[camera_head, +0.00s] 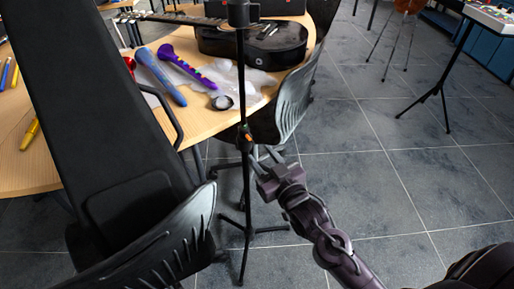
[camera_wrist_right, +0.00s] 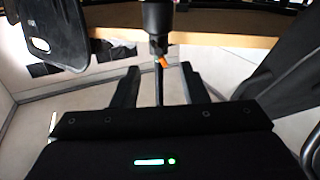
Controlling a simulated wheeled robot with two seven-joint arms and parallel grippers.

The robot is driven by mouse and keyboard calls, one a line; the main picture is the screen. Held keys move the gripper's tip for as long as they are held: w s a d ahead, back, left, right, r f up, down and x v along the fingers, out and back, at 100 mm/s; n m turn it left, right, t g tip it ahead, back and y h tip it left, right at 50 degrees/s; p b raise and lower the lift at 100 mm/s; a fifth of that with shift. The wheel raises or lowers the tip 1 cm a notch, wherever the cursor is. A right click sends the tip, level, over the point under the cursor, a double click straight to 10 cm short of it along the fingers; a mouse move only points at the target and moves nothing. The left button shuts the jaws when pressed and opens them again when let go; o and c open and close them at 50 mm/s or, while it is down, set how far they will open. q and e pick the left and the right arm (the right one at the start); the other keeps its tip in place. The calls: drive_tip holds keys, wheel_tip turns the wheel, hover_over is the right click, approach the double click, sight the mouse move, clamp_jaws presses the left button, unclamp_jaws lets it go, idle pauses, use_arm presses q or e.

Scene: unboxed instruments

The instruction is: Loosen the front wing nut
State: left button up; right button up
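A black upright stand (camera_head: 241,80) rises from the floor beside the table. A small orange part (camera_head: 248,137) shows on its dark clamp collar, likely the front wing nut; its shape is too small to make out. The orange part also shows in the right wrist view (camera_wrist_right: 163,61), under the thicker upper tube. My right gripper (camera_head: 263,156) is open and empty, just right of and below the orange part. In the right wrist view its two fingers (camera_wrist_right: 158,88) stand apart, with the thin lower pole appearing between them. My left gripper is not in view.
A wooden table (camera_head: 205,122) holds a blue recorder (camera_head: 160,77), a purple toy instrument (camera_head: 187,66) and a black guitar (camera_head: 265,45). Open tiled floor (camera_head: 400,170) lies to the right.

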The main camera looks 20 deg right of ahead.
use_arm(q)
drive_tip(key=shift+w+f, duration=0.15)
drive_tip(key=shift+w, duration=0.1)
use_arm(e)
drive_tip(key=shift+s+d, duration=0.1)
drive_tip(key=shift+s, duration=0.55)
